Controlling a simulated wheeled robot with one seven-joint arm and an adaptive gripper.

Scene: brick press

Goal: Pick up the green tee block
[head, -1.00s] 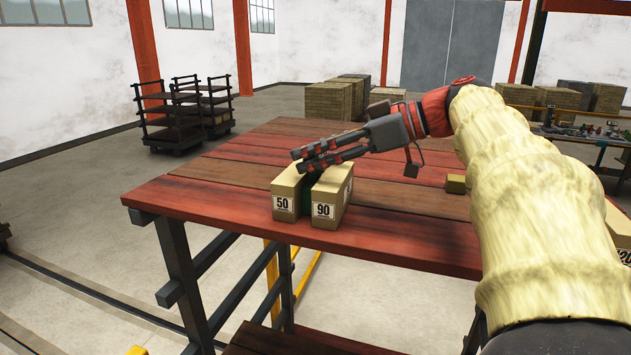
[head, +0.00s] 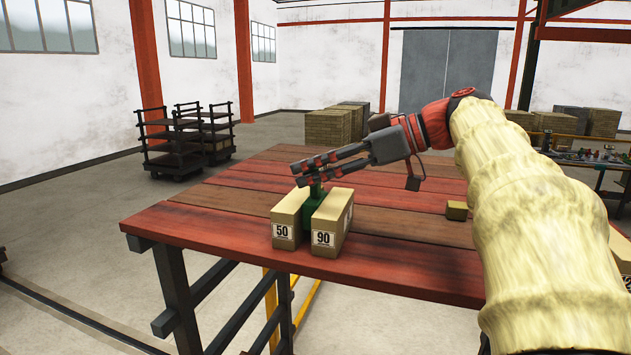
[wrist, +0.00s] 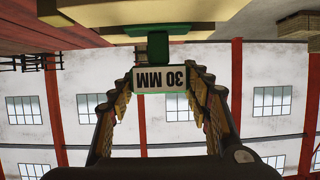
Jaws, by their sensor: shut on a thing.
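The green tee block (head: 314,204) stands between two tan blocks on the red plank table in the head view. My gripper (head: 298,174) is shut on its narrow upper part, just above the tan blocks. The wrist view shows the green tee block (wrist: 158,48) between my fingers (wrist: 163,76), with a "30 MM" label facing the camera. Its lower part is hidden between the tan blocks, so I cannot tell whether it touches the table.
The tan block marked 50 (head: 285,222) is close on the left of the green block, and the tan block marked 90 (head: 329,226) is close on the right. A small tan block (head: 457,210) lies further right on the table (head: 400,225). Bare planks lie between.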

